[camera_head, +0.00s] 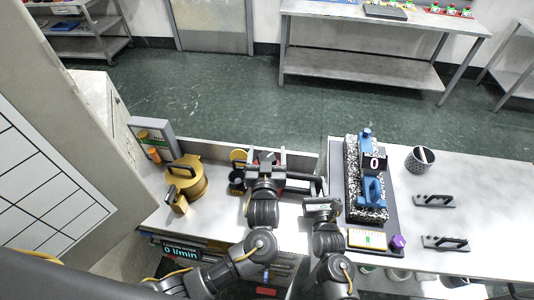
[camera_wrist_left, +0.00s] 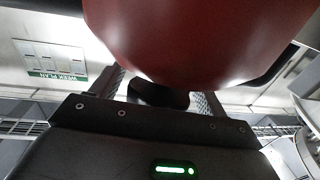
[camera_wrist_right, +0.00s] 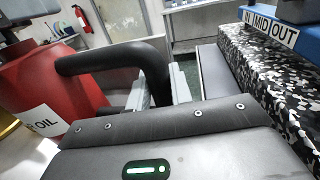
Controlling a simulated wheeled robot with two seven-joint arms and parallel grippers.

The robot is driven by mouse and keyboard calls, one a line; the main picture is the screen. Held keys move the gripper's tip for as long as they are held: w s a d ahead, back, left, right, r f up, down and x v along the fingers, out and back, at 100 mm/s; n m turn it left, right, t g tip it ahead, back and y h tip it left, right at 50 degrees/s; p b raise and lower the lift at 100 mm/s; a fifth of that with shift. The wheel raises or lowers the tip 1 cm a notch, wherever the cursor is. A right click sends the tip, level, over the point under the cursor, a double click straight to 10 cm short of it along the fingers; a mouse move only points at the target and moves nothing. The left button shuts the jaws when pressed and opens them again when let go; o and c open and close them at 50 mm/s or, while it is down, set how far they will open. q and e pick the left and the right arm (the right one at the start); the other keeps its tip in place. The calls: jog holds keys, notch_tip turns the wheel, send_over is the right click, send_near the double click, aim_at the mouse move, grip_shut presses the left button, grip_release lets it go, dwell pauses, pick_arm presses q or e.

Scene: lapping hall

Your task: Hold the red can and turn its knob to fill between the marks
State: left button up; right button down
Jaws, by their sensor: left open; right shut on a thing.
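The red can (camera_wrist_right: 35,75) stands upright with a white OIL label in the right wrist view. It fills the top of the left wrist view (camera_wrist_left: 190,40); in the head view it is mostly hidden under my left gripper. My right gripper (camera_head: 322,202) is shut on the can's black handle (camera_wrist_right: 115,60), which passes between its fingers. My left gripper (camera_head: 265,163) is open over the can. In the left wrist view, a dark round part (camera_wrist_left: 158,95), perhaps the knob, lies between its fingers; contact cannot be told. The fill marks are not visible.
A brass container (camera_head: 188,178) stands left on the bench. A speckled block (camera_head: 352,190) with a blue gauge (camera_head: 372,190) reading 0 stands close right of my right gripper. A display (camera_head: 181,253) reads 0 l/min. Black-handled pieces (camera_head: 434,201) and a cup (camera_head: 420,160) sit further right.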

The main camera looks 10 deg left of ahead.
pick_arm(q)
jog(key=shift+c, duration=0.2)
jog(key=c, duration=0.9)
jog(key=m+h, duration=0.3)
jog(key=h, duration=0.1)
jog(key=shift+d, duration=0.1)
jog(key=shift+c, duration=0.2)
jog(key=shift+d+m+h, duration=0.25)
jog(key=shift+m+h, duration=0.45)
jog(key=shift+h, duration=0.7)
jog(key=o, duration=1)
